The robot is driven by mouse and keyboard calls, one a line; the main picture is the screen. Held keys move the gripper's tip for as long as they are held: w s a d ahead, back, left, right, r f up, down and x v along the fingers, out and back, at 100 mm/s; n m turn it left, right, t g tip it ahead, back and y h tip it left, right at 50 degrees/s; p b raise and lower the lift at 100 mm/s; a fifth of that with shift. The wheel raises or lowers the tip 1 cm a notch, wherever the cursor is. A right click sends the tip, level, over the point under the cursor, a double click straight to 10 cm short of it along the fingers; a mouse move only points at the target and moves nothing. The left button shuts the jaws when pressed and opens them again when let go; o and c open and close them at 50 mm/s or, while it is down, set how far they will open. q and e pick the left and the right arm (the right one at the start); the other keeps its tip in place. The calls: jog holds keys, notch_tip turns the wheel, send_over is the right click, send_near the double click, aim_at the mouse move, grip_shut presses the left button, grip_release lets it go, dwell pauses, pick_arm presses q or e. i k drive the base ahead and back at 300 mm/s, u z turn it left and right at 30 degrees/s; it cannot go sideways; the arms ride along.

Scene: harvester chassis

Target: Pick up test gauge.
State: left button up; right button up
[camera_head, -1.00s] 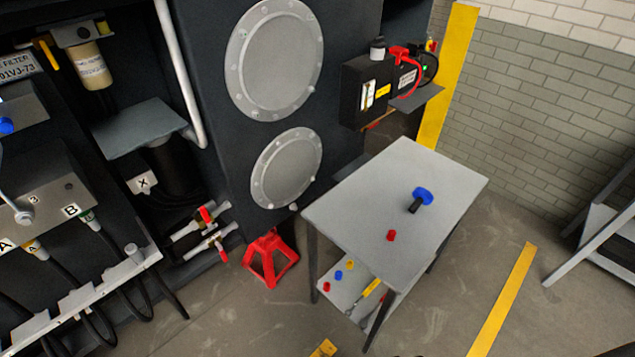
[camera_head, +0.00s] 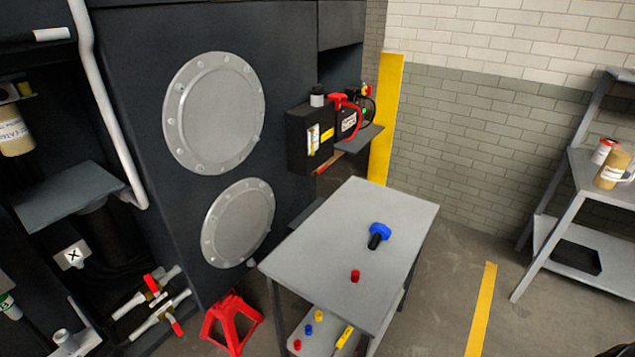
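A blue round-headed item with a black stem (camera_head: 379,232), which looks like the test gauge, lies on the grey top of the table (camera_head: 330,225). It is right of the top's middle, with its stem toward the lower left. Its face cannot be read. A small red cap (camera_head: 355,276) stands nearer on the same top, apart from it. Neither of my grippers is in view.
The lower shelf (camera_head: 318,335) holds small red, blue and yellow parts. A red jack stand (camera_head: 231,322) is left of the table. A grey shelf rack (camera_head: 588,235) with canisters stands right. Floor is clear between table and rack.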

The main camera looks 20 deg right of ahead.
aim_at(380, 232)
jog(key=z, duration=1)
jog(key=k, duration=0.65)
jog(key=u, duration=0.4)
jog(key=i, duration=0.5)
